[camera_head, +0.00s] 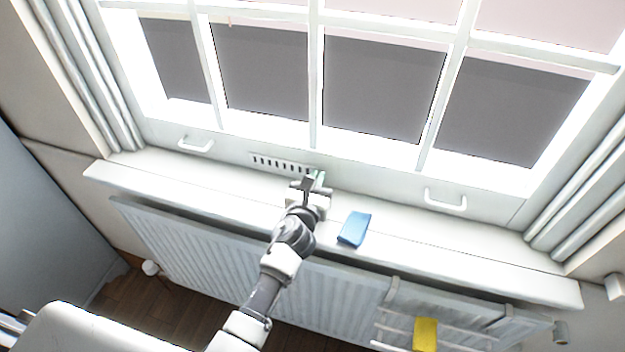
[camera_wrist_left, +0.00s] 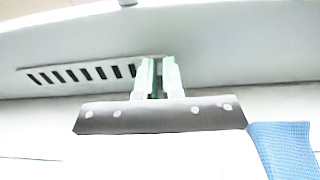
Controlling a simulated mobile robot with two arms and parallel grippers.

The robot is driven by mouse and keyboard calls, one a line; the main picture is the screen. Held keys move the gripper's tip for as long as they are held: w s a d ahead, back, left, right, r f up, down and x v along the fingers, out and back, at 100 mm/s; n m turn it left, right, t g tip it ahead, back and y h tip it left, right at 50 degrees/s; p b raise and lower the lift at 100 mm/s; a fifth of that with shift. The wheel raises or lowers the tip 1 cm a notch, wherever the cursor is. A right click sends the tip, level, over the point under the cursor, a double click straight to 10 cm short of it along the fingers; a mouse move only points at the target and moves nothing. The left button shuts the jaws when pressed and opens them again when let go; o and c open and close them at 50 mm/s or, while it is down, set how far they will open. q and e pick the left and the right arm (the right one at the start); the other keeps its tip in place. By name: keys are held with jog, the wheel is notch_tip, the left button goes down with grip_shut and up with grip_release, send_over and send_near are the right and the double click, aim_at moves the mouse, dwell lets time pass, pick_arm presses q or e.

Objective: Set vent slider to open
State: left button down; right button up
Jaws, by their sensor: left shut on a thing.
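The vent (camera_head: 282,164) is a white strip with a row of dark slots, set low in the window frame just above the sill. It also shows in the left wrist view (camera_wrist_left: 80,74). My left gripper (camera_head: 316,180) is at the right end of the vent, over the sill. In the left wrist view its two pale green fingertips (camera_wrist_left: 158,72) are close together at the vent's right end, shut on a small part there, likely the slider knob. The knob itself is mostly hidden between the fingers. The slots left of the fingers look dark. My right gripper is not in view.
A blue cloth or sponge (camera_head: 354,229) lies on the sill (camera_head: 430,232) right of my gripper. Two white handles (camera_head: 445,200) are on the window frame. Below is a radiator (camera_head: 200,255) with a rack holding a yellow cloth (camera_head: 425,334). Curtains hang at both sides.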

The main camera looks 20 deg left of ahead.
pick_arm(q)
jog(key=c, duration=1.2)
grip_release()
jog(key=shift+d, duration=0.3)
jog(key=shift+c, duration=0.2)
jog(key=shift+s+a, duration=0.15)
jog(key=shift+s, duration=0.35)
jog(key=s+b, duration=0.1)
jog(key=s, duration=0.9)
jog(key=shift+w, duration=0.1)
